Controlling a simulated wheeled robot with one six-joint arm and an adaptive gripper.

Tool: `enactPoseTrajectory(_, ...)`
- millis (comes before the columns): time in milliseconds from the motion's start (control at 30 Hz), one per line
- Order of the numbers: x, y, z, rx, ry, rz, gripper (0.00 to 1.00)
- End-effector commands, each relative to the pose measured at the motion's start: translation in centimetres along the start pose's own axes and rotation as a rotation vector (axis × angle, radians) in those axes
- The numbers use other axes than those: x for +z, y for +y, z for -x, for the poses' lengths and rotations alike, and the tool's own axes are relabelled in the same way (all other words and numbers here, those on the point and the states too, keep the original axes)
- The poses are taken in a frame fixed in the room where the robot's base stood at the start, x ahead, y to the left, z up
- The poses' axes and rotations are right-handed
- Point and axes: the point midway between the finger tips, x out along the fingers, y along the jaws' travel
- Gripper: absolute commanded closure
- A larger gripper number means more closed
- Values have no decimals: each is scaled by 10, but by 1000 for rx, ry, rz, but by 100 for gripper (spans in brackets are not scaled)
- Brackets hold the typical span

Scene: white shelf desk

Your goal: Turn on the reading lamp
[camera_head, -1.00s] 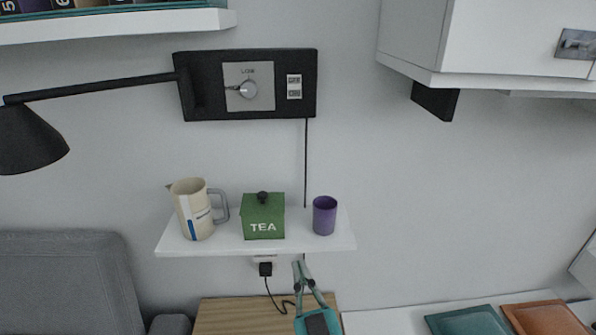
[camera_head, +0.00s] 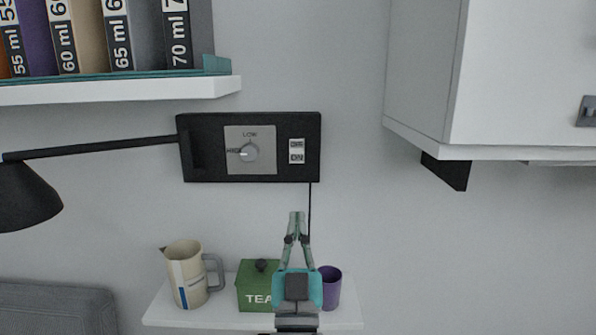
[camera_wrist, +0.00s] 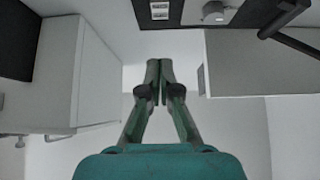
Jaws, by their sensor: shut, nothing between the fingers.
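The reading lamp has a black cone shade (camera_head: 25,197) at the left on a long black arm (camera_head: 100,147). The arm joins a black wall panel (camera_head: 208,170). The panel carries a grey plate with a round knob (camera_head: 249,152) near the marks LOW and HIGH, and a white rocker switch (camera_head: 297,151) with small lettering at its right. My gripper (camera_head: 297,214) is shut and empty, pointing up below the switch and apart from the panel. In the wrist view, my gripper (camera_wrist: 159,64) has its fingertips together, with the switch (camera_wrist: 159,10) and knob (camera_wrist: 214,13) at the top edge.
Below the panel, a white shelf (camera_head: 175,316) bears a cream jug (camera_head: 187,275), a green TEA box (camera_head: 255,285) and a purple cup (camera_head: 331,287). A black cord (camera_head: 310,205) hangs from the panel. A white cabinet (camera_head: 425,70) juts out at the right; a shelf (camera_head: 120,91) with binders is upper left.

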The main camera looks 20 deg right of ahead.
Motion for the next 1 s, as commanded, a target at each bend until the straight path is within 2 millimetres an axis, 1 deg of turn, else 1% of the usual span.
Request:
enactPoseTrajectory(233,0,0,-1,-1,-1,0,100)
enactPoseTrajectory(367,0,0,-8,0,0,0,100)
enactPoseTrajectory(567,0,0,-35,1,1,-1,100)
enactPoseTrajectory(933,0,1,-96,1,1,0,100)
enactPoseTrajectory(1000,4,0,-106,0,-2,2,100)
